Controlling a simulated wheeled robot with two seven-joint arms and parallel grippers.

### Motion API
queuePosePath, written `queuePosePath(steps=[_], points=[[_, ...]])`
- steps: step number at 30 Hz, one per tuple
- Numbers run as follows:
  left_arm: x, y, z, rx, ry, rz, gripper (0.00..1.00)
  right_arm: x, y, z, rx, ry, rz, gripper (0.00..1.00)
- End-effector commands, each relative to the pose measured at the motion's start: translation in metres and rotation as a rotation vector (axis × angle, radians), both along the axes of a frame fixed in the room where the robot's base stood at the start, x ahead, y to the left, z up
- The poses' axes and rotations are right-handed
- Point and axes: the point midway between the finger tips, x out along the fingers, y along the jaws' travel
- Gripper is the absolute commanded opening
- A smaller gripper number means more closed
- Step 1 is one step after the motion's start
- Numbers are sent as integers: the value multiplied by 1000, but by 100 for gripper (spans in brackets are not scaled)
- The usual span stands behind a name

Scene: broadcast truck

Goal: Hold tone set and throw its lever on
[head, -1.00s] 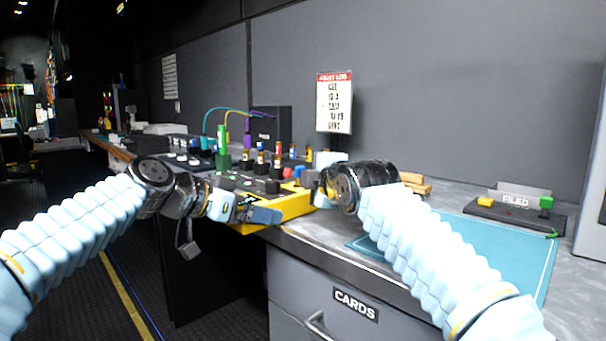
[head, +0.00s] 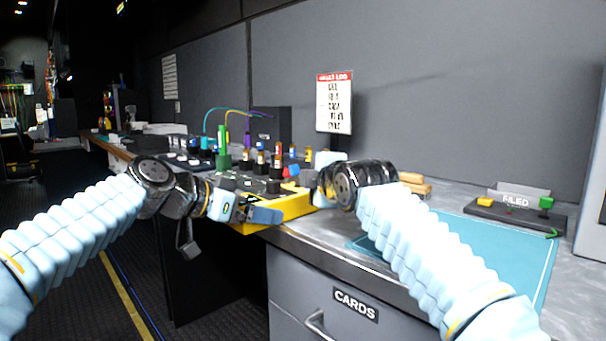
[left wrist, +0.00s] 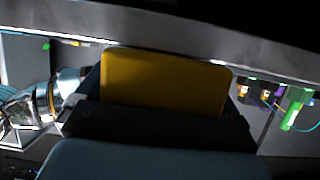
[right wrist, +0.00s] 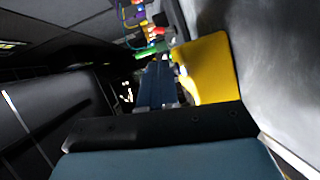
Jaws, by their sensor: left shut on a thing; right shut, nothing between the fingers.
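The tone set appears to be the yellow box with a dark top (head: 290,209) at the front edge of the counter. My left gripper (head: 264,215) is shut on its near side. The yellow body fills the space beyond the fingers in the left wrist view (left wrist: 165,80). My right gripper (head: 317,194) is shut and empty beside the right end of the box, and its fingers are partly hidden by its own wrist. The yellow body also shows in the right wrist view (right wrist: 210,68).
Several dark knobs and coloured plugs stand behind, with a green plug (head: 222,150) among them. A fault log sign (head: 334,103) stands at the back. A "CARDS" drawer (head: 355,304) is below.

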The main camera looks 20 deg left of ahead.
Motion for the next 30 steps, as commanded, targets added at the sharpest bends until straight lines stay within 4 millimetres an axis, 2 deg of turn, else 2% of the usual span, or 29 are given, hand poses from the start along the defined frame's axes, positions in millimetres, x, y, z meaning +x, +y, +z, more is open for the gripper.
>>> queuePosePath(steps=[9, 22, 30], points=[[0, 1, 0, -1, -1, 2, 53, -7, -16, -6, -1, 1, -1, 0], [0, 1, 0, -1, -1, 2, 53, -8, -19, -7, 1, 1, -1, 0], [0, 1, 0, -1, -1, 2, 53, -17, -41, -14, -1, 1, -1, 0]])
